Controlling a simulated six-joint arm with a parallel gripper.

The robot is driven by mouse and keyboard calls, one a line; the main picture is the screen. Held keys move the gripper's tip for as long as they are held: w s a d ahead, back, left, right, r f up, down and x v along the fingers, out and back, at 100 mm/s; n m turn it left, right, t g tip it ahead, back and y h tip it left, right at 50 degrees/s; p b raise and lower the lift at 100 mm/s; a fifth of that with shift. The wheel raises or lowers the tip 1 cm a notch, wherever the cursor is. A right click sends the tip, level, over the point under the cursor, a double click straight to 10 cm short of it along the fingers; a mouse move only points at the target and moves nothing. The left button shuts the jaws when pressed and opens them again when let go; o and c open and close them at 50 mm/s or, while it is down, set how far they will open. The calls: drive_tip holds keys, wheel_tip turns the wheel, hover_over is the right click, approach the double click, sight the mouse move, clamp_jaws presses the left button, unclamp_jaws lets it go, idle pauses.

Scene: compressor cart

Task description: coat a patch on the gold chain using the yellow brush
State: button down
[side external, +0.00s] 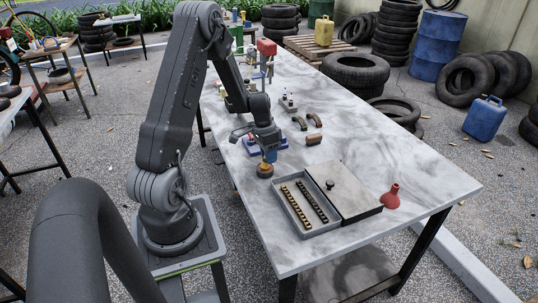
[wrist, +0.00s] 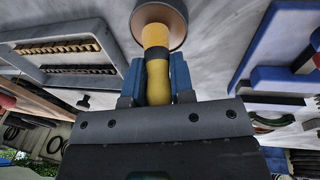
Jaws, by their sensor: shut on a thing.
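A grey open tray (side external: 300,231) lies near the front of the marble table and holds two chains side by side. The gold chain (side external: 295,207) is on its left and a dark chain (side external: 312,200) on its right. In the wrist view the gold chain (wrist: 58,48) shows at upper left, beside the dark chain (wrist: 80,70). In the side view the brush (side external: 265,170) is low, behind and left of the tray, apart from the chains.
A grey panel with a dark knob (side external: 345,190) adjoins the tray's right side. A red funnel (side external: 391,197) stands right of it.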

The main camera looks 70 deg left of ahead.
drive_tip(key=shift+r, duration=3.5)
drive_tip(key=shift+m, duration=0.3)
drive_tip(key=w+d+f, duration=0.1)
drive_tip(key=w+d, duration=0.1)
drive_tip(key=d, duration=0.5)
drive_tip(key=w+d+f, duration=0.1)
drive_tip(key=w+d, duration=0.1)
drive_tip(key=d, duration=0.6)
drive_tip(key=w+d+f, duration=0.1)
drive_tip(key=w+d, duration=0.1)
drive_tip(key=d, duration=0.6)
drive_tip(key=shift+w+f, duration=0.15)
drive_tip(key=shift+f, duration=0.15)
drive_tip(key=s+d+r, duration=0.3)
drive_tip(key=s+r, duration=0.1)
drive_tip(key=r, duration=0.4)
drive_tip(key=shift+a+f, duration=0.2)
drive_tip(key=shift+f, duration=2.2)
drive_tip(key=shift+r, duration=0.1)
